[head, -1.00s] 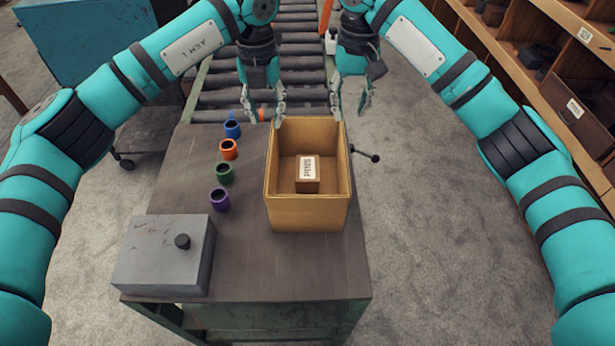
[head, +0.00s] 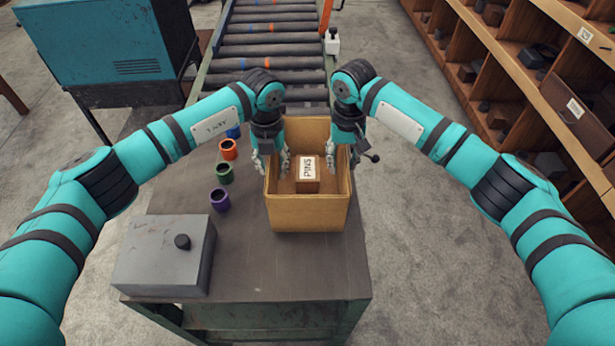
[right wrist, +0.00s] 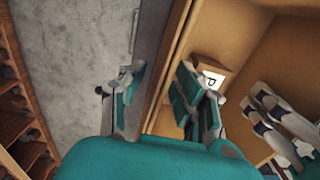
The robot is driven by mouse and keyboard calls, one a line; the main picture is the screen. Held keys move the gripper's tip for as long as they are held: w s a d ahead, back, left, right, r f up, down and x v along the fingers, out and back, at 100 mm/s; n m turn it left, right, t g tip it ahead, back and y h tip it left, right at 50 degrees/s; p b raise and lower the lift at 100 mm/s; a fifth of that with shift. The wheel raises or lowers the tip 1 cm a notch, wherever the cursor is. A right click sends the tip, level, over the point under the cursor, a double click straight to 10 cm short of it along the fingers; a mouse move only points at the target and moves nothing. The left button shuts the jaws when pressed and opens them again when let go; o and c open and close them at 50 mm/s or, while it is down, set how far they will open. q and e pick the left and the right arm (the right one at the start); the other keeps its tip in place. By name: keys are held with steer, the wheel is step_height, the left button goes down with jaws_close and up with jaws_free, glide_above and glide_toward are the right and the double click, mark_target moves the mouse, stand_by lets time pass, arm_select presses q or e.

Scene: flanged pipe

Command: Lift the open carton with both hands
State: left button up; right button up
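The open carton (head: 308,214) stands upright on the workbench with a small box labelled PINS (head: 307,178) inside it. My left gripper (head: 271,162) is at the carton's left wall, one finger inside and the other on the outer side. My right gripper (head: 343,157) is at the right wall in the same way. In the right wrist view, the right gripper (right wrist: 160,100) is open, its fingers apart on either side of the carton wall (right wrist: 172,62). Fingers of the left gripper (right wrist: 278,122) show inside the carton there.
The workbench (head: 265,265) has a grey metal box (head: 150,262) at its front left. Orange (head: 228,150), green (head: 224,173) and purple (head: 219,200) cups stand left of the carton; a blue one is mostly hidden. A roller conveyor (head: 275,50) lies behind; shelves (head: 510,60) stand right.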

arm_select(q)
steer(key=shift+f, duration=0.5)
arm_select(e)
steer(key=shift+f, duration=0.5)
arm_select(q)
jaws_close()
arm_select(e)
jaws_close()
